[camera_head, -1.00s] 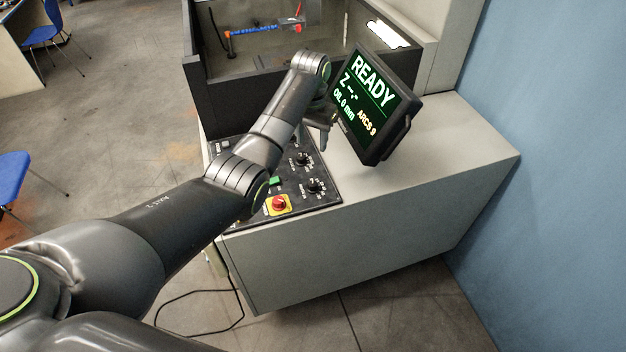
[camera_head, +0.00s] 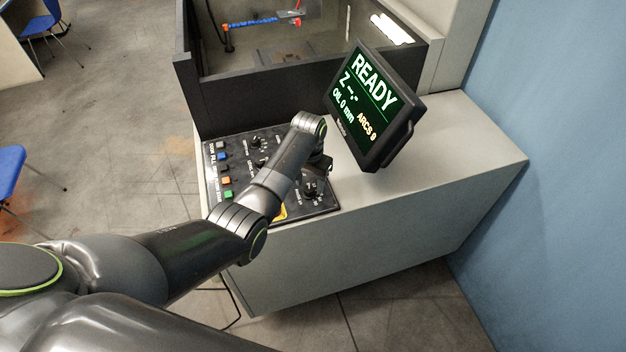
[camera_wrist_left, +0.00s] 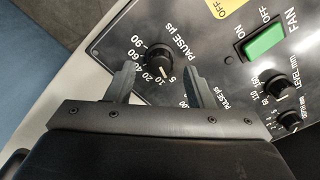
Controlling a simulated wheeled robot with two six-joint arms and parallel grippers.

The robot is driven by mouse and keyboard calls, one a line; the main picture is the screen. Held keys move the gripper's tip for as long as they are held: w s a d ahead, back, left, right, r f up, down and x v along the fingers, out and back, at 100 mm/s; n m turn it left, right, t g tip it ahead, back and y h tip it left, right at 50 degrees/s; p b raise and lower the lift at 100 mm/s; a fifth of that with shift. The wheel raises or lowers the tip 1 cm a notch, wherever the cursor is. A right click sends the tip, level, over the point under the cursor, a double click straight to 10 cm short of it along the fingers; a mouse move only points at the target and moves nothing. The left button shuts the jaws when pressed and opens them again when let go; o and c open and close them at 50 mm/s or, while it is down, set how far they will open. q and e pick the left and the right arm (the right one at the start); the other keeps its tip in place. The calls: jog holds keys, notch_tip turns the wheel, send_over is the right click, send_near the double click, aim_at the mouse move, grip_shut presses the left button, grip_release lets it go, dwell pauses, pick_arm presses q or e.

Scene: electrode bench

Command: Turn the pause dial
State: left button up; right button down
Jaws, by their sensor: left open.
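The pause dial (camera_wrist_left: 158,58) is a black round knob with a white pointer line, ringed by numbers and labelled PAUSE µs in the left wrist view. In the head view it appears to be the knob (camera_head: 310,188) near the panel's right front corner. My left gripper (camera_wrist_left: 158,80) is open, its two grey fingers apart. In the wrist view the dial shows between and just beyond the fingertips; contact is not visible. In the head view the left gripper (camera_head: 322,168) is small and partly hidden by my wrist, above the panel's right side. My right gripper is not in view.
The black control panel (camera_head: 228,150) carries other knobs and coloured buttons. A green FAN switch (camera_wrist_left: 264,40) and smaller knobs sit right of the dial in the wrist view. A tilted monitor (camera_head: 372,105) reading READY stands close behind my gripper. The grey bench top (camera_head: 450,150) is bare at right.

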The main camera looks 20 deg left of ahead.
pick_arm(q)
jog(key=shift+s+f, duration=0.1)
jog(key=shift+f, duration=0.8)
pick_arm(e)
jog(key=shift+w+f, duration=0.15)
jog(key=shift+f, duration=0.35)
pick_arm(q)
jog(key=shift+r, duration=0.1)
jog(key=shift+c, duration=0.3)
jog(key=c, duration=0.9)
